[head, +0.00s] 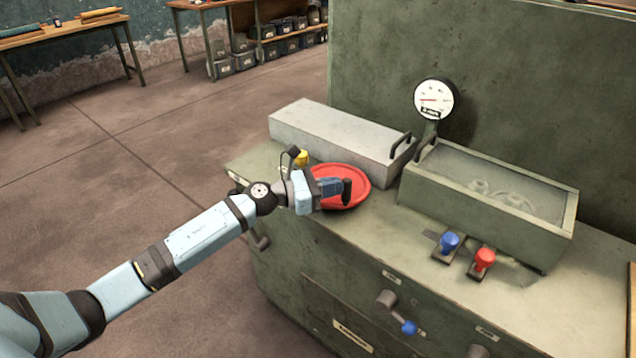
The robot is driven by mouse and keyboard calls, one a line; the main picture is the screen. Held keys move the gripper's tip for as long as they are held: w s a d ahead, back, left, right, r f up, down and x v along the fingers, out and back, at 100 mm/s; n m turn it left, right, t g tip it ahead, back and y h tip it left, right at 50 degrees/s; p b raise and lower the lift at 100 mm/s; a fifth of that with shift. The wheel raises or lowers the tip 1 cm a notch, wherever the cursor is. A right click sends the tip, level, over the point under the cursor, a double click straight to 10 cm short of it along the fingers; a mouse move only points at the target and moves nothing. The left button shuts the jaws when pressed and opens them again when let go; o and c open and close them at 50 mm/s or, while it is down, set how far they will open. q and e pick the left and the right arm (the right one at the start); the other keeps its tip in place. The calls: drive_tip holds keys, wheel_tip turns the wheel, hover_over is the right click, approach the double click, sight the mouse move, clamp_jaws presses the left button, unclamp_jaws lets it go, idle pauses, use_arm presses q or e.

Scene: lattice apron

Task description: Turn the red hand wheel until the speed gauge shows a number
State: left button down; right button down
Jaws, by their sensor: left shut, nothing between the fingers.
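The red hand wheel (361,178) lies flat on the left part of the green machine's top. My left gripper (347,191) is over the wheel and hides part of it. Its fingers are shut with nothing between them; a dark upright piece at the fingertips may be the wheel's handle, and I cannot tell if they touch. The round white gauge (433,99) stands on a post at the back of the machine. Its red needle points left; its numbers are too small to read. My right gripper is not in view.
A grey box cover (330,140) with a black handle lies behind the wheel. A glass-topped green case (490,195) stands to the right. Blue (449,242) and red (484,259) levers stand before it. A yellow knob (301,158) is close to my gripper. Open floor lies left.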

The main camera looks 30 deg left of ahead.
use_arm(q)
drive_tip(key=shift+w+d, duration=0.15)
drive_tip(key=shift+d, duration=0.25)
idle(0.4)
